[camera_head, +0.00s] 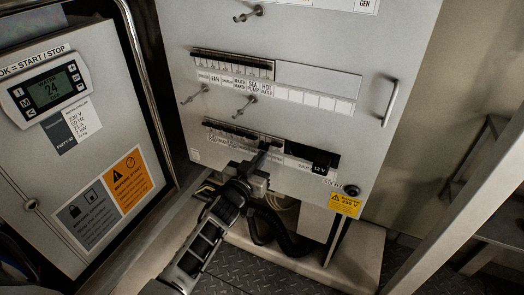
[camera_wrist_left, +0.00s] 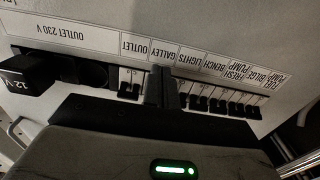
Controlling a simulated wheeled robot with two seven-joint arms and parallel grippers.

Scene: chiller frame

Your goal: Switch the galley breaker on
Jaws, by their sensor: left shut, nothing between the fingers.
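The lower breaker row (camera_head: 228,131) runs along the bottom of the grey panel in the head view. In the left wrist view it appears upside down, with its label strip (camera_wrist_left: 190,58) reading GALLEY between OUTLET and LIGHTS. My left gripper (camera_head: 263,150) is shut and empty, its fingertips up against the row. In the left wrist view the left gripper (camera_wrist_left: 162,86) covers the spot by the GALLEY label, so the galley breaker is hidden and its position cannot be told. The outlet breaker (camera_wrist_left: 129,84) shows beside the fingers. My right gripper is not in view.
An upper breaker row (camera_head: 232,65) and several protruding toggles, one being a metal toggle (camera_head: 245,104), sit above. A black 12 V plug (camera_head: 320,163) sticks out right of my gripper. A panel handle (camera_head: 390,101) is at right. A control cabinet (camera_head: 75,150) stands left.

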